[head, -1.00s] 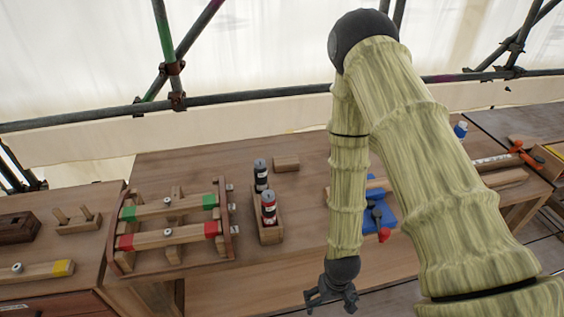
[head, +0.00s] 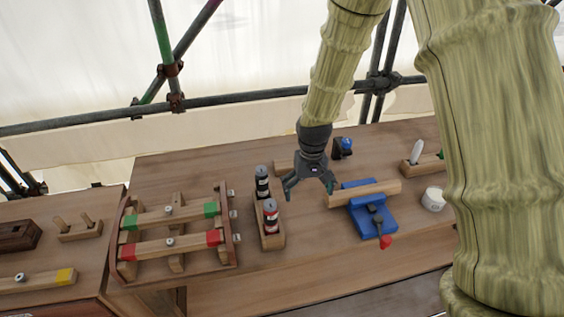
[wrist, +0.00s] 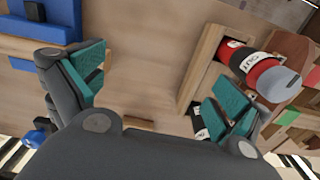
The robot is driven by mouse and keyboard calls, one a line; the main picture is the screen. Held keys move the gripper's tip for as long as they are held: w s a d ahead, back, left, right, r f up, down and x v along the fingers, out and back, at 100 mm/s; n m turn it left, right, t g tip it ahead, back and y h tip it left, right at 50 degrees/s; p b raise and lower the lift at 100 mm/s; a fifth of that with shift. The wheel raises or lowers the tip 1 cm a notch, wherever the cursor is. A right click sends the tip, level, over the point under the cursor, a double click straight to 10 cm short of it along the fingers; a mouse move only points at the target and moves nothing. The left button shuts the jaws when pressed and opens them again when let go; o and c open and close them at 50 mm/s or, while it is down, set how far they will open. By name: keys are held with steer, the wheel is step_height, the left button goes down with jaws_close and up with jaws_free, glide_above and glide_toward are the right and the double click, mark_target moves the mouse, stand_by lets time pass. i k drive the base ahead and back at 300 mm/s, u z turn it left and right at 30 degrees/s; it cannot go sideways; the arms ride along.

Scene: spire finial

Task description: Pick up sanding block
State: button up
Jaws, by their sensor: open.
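A small plain wooden block, which looks like the sanding block (head: 281,166), lies on the bench behind the can holder. My gripper partly covers it in the head view. My gripper (head: 310,184) is open and empty, above the bench just in front and to the right of the block. In the wrist view the teal fingertips of my gripper (wrist: 160,90) are spread wide with bare bench between them. A tan edge, likely the sanding block (wrist: 138,123), shows low between the fingers, mostly hidden by the gripper body.
A wooden holder (head: 272,241) with red and black cans (head: 270,213) stands close left of my gripper. A blue vise (head: 372,215) clamping a wooden bar (head: 378,190) stands to the right. A blue tool (head: 342,147) lies behind. A jig with green and red ends (head: 170,243) is at left.

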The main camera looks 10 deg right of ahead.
mark_target(283, 167)
steer(key=i, duration=0.85)
steer(key=z, duration=0.05)
